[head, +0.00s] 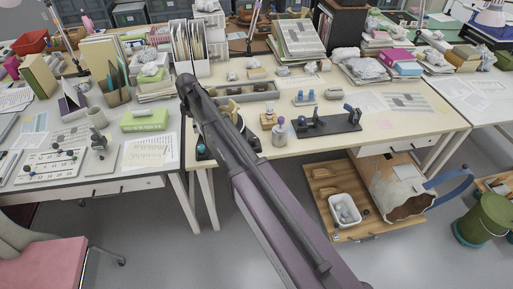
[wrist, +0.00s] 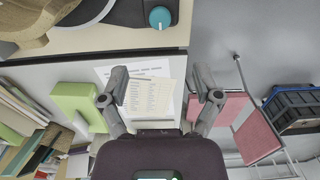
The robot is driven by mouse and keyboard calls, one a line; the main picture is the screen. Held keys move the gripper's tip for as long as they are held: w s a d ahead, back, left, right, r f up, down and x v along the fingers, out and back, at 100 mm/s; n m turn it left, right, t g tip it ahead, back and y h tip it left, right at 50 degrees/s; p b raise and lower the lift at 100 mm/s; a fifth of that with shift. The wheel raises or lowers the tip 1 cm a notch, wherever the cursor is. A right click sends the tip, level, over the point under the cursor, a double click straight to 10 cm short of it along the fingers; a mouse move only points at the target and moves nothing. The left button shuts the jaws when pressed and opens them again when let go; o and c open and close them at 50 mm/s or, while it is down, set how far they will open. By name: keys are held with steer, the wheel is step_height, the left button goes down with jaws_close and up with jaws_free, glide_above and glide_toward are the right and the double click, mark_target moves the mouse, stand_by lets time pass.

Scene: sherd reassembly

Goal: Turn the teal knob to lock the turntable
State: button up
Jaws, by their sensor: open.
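The teal knob (wrist: 160,17) is at the top of the wrist view, on the dark base (wrist: 135,12) of the turntable. Part of the turntable's round plate (wrist: 88,8) shows at the top left. My gripper (wrist: 161,84) is open and empty, its two fingers spread wide. The knob lies beyond the fingertips, apart from them and roughly centred between them in the picture. In the head view the knob (head: 200,148) shows as a small teal spot at the left edge of my arm. My arm hides most of the turntable there, and I cannot make out my gripper.
A tan rounded piece (wrist: 35,18) sits by the turntable plate. A bottle with a purplish top (head: 279,132) and a black stand (head: 328,124) are on the bench to the right. A green box (head: 144,120) and paper sheets lie on the left desk. A pink chair (head: 45,268) stands below.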

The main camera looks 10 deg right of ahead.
steer(key=s+d+r+m, duration=0.1)
steer(key=s+d+m, duration=1.3)
steer(key=s+d, duration=0.6)
steer(key=shift+s, duration=0.2)
stand_by(0.5)
steer(key=s+d+m, duration=0.2)
steer(key=s, duration=0.1)
steer(key=s+m, duration=0.1)
steer(key=s, duration=0.1)
steer(key=shift+s+d+m, duration=0.15)
steer(key=shift+d+m, duration=0.15)
steer(key=shift+d, duration=0.1)
steer(key=shift+d, duration=0.1)
